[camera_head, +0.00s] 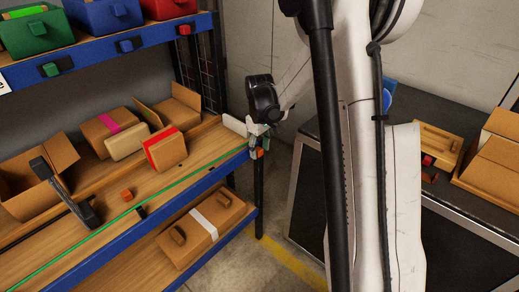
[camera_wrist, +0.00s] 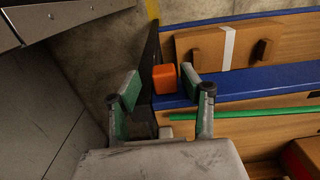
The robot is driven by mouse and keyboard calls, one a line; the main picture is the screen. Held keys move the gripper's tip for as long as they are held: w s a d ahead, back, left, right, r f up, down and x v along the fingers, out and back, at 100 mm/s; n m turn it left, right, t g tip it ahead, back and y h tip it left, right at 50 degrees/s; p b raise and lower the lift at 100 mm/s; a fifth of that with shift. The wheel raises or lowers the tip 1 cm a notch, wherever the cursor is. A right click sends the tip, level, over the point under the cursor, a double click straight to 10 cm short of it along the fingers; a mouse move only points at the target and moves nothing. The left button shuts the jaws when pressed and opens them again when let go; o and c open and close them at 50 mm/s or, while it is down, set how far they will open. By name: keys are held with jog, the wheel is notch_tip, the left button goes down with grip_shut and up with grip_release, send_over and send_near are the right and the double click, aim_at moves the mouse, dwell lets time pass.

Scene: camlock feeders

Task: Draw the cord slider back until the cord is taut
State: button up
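A green cord (camera_head: 130,211) runs in a straight line along the front of the middle shelf. It also shows in the wrist view (camera_wrist: 260,114), where its left end passes behind my right finger. An orange block (camera_wrist: 164,79), which may be the cord slider, sits at the end of the blue shelf edge. My gripper (camera_wrist: 160,84) is open, its green-padded fingers on either side of the orange block with a gap on each side. In the head view my gripper (camera_head: 260,134) is at the shelf's right end, and the block is partly hidden there.
A blue-edged shelf (camera_head: 180,203) holds open cartons (camera_head: 38,168), a red-banded box (camera_head: 166,148) and a small orange cube (camera_head: 127,195). A white-banded carton (camera_head: 201,228) lies on the lower shelf. A dark bench (camera_head: 455,212) stands right; bare floor lies between.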

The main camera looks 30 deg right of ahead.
aim_at(259, 148)
notch_tip(259, 148, up, 12)
dwell(0.7)
dwell(0.4)
